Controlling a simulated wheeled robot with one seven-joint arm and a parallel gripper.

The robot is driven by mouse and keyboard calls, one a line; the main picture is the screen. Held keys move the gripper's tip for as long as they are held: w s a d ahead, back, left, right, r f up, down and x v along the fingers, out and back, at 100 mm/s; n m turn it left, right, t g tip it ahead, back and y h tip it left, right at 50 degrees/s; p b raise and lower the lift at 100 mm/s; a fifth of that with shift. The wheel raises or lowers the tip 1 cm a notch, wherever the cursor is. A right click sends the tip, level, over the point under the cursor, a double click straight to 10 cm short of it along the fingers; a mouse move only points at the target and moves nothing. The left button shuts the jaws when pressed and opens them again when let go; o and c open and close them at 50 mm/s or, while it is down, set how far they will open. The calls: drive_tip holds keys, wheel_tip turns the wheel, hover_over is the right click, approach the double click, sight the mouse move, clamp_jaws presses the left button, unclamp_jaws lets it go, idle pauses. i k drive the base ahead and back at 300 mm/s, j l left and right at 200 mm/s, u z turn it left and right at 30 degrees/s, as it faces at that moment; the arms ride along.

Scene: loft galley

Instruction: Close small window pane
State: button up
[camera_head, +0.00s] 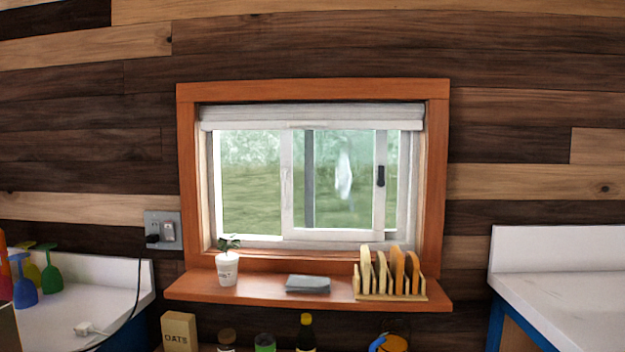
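The small window (438,150) is set in an orange-brown wooden frame on the plank wall, in the middle of the head view. Its white-framed sliding pane (287,205) stands in the middle and right of the opening. A dark handle (381,176) is on the pane's right upright. A narrow strip of glass shows between that upright and the right jamb, so the pane stands a little apart from the jamb. The left part of the window (250,180) shows greenery outside; I cannot tell whether it is glazed. My gripper is not in view.
A wooden sill shelf (245,292) juts out below the window. It holds a potted plant (228,269), a folded grey cloth (307,284) and a rack (391,296) with boards. White counters stand left (90,268) and right (560,255). A rolled blind (311,116) hangs above the panes.

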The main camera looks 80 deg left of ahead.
sight(376, 233)
drive_tip(key=u, duration=2.35)
